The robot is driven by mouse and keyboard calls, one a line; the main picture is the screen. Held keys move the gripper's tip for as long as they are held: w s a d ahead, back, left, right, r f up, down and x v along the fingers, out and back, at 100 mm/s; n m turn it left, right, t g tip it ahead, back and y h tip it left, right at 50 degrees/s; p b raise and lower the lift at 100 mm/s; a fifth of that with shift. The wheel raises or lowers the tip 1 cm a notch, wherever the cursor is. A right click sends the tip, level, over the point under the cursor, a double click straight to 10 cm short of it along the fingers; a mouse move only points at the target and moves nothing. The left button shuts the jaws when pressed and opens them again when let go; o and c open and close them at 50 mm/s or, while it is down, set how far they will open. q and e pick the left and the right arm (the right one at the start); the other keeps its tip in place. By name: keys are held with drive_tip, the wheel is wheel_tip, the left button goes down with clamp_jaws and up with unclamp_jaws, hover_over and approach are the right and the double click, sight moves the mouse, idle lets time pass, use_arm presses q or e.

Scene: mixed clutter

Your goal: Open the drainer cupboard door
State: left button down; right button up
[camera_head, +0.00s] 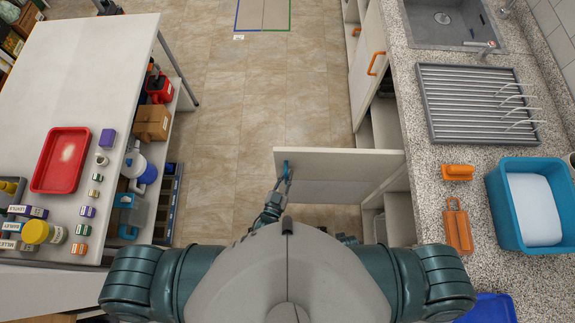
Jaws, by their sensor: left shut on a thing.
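The drainer cupboard door (335,162) is a pale panel standing swung out from the counter, roughly square to its front. The drying rack (475,104) is on the counter above, and the cupboard opening (385,125) shows beside the door.
Another cupboard door (365,55) with an orange handle is farther along. The counter holds a sink (443,20), a blue tub (500,205) and orange items (458,228). A white table (90,70) with a red tray (62,160) stands at left. The tiled floor (265,90) between is clear.

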use_arm(q)
drive_tip(key=shift+a, duration=0.15)
drive_tip(key=c, duration=1.2)
unclamp_jaws()
drive_tip(key=shift+s, duration=0.1)
drive_tip(key=v, duration=1.2)
